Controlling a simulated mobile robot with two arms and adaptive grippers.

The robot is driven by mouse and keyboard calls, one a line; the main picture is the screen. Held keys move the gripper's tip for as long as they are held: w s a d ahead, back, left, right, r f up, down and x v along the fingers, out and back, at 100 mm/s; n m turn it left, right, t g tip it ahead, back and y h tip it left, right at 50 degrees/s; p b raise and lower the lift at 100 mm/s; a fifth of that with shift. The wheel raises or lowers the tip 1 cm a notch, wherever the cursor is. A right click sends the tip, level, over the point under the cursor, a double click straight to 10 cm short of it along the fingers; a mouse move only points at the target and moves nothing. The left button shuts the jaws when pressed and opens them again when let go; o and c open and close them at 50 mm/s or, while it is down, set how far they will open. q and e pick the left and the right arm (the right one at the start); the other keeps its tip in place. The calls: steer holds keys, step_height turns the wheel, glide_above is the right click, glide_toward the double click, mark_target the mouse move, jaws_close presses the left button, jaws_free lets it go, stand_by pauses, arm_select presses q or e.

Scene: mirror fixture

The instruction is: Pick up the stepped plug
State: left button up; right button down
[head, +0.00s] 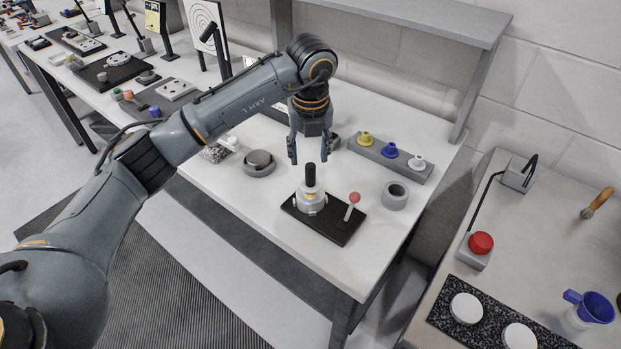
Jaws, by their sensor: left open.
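My left gripper (309,158) is open and points down, with its two fingers apart. It appears above the black upright handle (310,176) of a white round fixture (311,200) on a black base plate (330,226). Nothing shows between the fingers. Three stepped, plug-like pieces stand in a row on a grey block to the right of the gripper: a yellow one (365,138), a blue one (389,150) and a white one (416,163). I cannot tell which piece is the stepped plug. My right gripper is out of view.
A red-topped lever (353,202) rises beside the white fixture. A grey ring (395,195) is to its right, and a round grey part (259,163) to its left. The white table (270,210) is clear near its front edge. A raised shelf (420,15) is behind.

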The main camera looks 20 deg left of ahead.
mark_target(311, 166)
arm_select(q)
step_height(311, 166, down, 2)
steer(key=shift+w+f, duration=0.15)
steer(key=shift+f, duration=0.1)
steer(key=shift+f+p, duration=0.25)
steer(key=shift+p, duration=0.35)
steer(key=f, duration=0.1)
steer(key=f+p, duration=0.2)
steer(key=shift+w+f, duration=0.3)
steer(key=shift+f, duration=0.5)
jaws_close()
